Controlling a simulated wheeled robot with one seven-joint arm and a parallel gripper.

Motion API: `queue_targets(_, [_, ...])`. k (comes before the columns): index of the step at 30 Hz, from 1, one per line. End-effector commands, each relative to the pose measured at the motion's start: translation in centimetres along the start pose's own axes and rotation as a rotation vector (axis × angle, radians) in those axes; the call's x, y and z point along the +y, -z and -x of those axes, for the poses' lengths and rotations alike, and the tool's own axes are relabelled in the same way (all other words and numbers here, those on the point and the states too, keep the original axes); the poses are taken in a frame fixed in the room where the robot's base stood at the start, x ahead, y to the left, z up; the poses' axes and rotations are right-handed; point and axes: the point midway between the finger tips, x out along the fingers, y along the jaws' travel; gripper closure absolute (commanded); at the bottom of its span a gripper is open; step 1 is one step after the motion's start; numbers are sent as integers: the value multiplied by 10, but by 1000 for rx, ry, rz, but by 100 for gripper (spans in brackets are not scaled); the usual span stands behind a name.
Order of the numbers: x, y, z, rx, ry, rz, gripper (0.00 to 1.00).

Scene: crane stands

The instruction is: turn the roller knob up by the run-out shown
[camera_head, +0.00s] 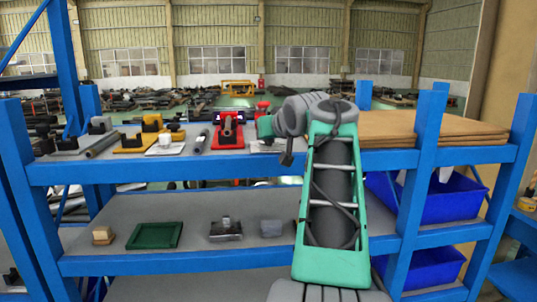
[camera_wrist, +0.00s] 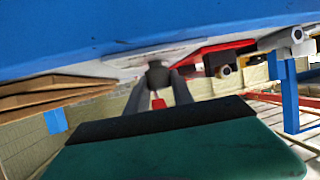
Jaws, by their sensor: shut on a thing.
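In the wrist view a dark grey knob (camera_wrist: 156,72) stands between the tips of my gripper (camera_wrist: 157,84), which is shut on it. A pale base plate (camera_wrist: 122,66) lies around the knob. In the head view my gripper is at the right of the top shelf, mostly hidden by my arm, and the knob cannot be made out there. A red stand (camera_head: 228,131) with a dark roller is just left of my gripper; it also shows in the wrist view (camera_wrist: 212,50). No run-out reading is legible.
A yellow stand (camera_head: 136,142), a black stand (camera_head: 77,144), a white plate with a small knob (camera_head: 166,149) and loose grey bars share the top shelf. Brown boards (camera_head: 462,129) lie to the right. The blue front beam (camera_head: 180,169) runs close to my gripper. A green tray (camera_head: 154,236) is below.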

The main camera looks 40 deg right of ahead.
Motion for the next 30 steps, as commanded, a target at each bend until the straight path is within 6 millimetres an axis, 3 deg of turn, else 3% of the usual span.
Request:
queue_targets(1, [-6, -9, -4, -4, -30, -13, 100])
queue_targets(18, [-6, 4, -2, -13, -508, -206, 100])
queue_targets(30, [-2, 2, -1, -8, -707, -288, 100])
